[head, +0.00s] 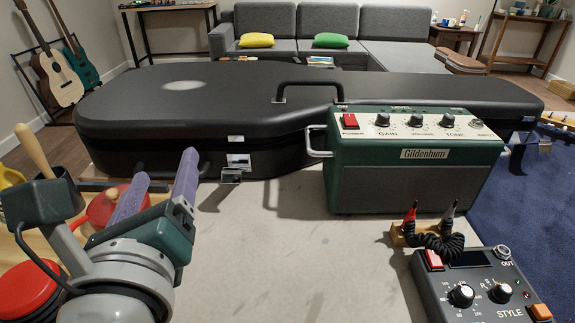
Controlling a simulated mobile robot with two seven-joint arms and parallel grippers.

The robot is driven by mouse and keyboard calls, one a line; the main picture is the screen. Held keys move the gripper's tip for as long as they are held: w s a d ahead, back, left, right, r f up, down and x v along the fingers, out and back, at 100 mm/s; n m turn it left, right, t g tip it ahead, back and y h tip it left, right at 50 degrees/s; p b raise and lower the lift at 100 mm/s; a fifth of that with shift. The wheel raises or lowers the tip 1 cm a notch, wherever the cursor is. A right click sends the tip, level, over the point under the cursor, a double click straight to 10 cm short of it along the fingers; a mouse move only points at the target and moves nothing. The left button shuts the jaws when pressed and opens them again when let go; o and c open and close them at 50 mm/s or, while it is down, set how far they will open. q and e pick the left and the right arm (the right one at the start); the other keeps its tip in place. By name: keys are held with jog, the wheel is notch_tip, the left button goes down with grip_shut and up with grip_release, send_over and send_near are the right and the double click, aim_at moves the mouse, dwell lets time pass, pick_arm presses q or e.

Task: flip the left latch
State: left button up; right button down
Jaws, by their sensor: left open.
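A black guitar case (200,100) lies shut on the workbench (270,250). A silver latch (238,161) is on its front side, left of the amplifier, with its lower piece (231,175) sticking outward. A small silver catch (235,139) sits above it at the lid edge. More silver hardware (528,119) shows at the case's right end, partly hidden by the amplifier. My left gripper (164,166) has two purple fingers, spread apart with nothing between them. It is in front of the case, left of the latch and apart from it. My right gripper is out of view.
A green amplifier (412,172) stands against the case's front right. A pedal (480,285) and a small wooden block with a coiled cable (430,238) are at the front right. Red-lidded containers (25,290) crowd my left arm. The bench middle is clear.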

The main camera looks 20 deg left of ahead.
aim_at(231, 178)
pick_arm(q)
jog(key=d+f+m+b, duration=0.1)
jog(key=f, duration=0.1)
jog(key=w+d+f+m+t+h+b, duration=0.1)
jog(key=f+m+b, duration=0.1)
jog(key=f, duration=0.1)
jog(key=d+f+m+t+h+b, duration=0.1)
jog(key=d+f+m+b, duration=0.1)
jog(key=f, duration=0.1)
jog(key=shift+w+f, duration=0.15)
jog(key=shift+w, duration=0.15)
jog(key=shift+d+f+m+b, duration=0.2)
jog(key=shift+m+b, duration=0.2)
jog(key=shift+m, duration=0.2)
jog(key=shift+w+d, duration=0.1)
jog(key=shift+w, duration=0.15)
jog(key=b+x, duration=0.1)
jog(key=x, duration=0.8)
jog(key=shift+w+r, duration=0.15)
jog(key=shift+w, duration=0.15)
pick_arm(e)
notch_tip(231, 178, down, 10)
pick_arm(q)
grip_shut()
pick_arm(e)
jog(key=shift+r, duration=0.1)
